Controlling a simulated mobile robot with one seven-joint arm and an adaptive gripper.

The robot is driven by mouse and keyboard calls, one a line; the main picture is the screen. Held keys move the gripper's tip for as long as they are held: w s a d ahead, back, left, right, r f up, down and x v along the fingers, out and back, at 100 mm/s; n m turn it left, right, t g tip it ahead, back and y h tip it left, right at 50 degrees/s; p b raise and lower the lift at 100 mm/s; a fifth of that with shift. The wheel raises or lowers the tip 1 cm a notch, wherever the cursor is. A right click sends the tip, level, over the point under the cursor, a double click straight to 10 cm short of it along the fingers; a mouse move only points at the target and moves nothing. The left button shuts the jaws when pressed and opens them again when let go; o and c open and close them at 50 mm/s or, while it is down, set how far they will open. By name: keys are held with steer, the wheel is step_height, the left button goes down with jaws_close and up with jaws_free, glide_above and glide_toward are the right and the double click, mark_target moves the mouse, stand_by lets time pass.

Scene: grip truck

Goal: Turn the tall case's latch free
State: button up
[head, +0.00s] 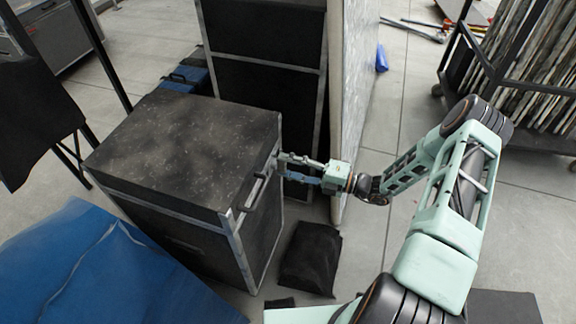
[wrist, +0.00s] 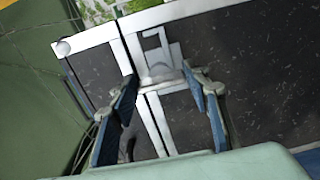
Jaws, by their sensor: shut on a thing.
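The tall case (head: 180,150) is black with a worn, speckled lid and silver metal edging. It stands upright in the middle of the head view. My gripper (head: 285,170) reaches in from the right against the case's right side, near the top edge. In the wrist view, the silver latch (wrist: 158,58) sits on the metal edging of the dark case. My gripper's two blue-padded fingers (wrist: 165,112) are on either side of the latch, shut on it. The exact contact is partly hidden by the fingers, and I cannot tell how far the latch is turned.
A taller black case (head: 262,80) and a pale upright panel (head: 352,90) stand close behind my gripper. A black bag-like item (head: 311,258) lies on the floor below. A blue tarp (head: 95,270) covers the front left. A rack of boards (head: 530,75) stands at back right.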

steer(key=o, duration=1.2)
steer(key=shift+c, duration=0.2)
steer(key=v, duration=1.2)
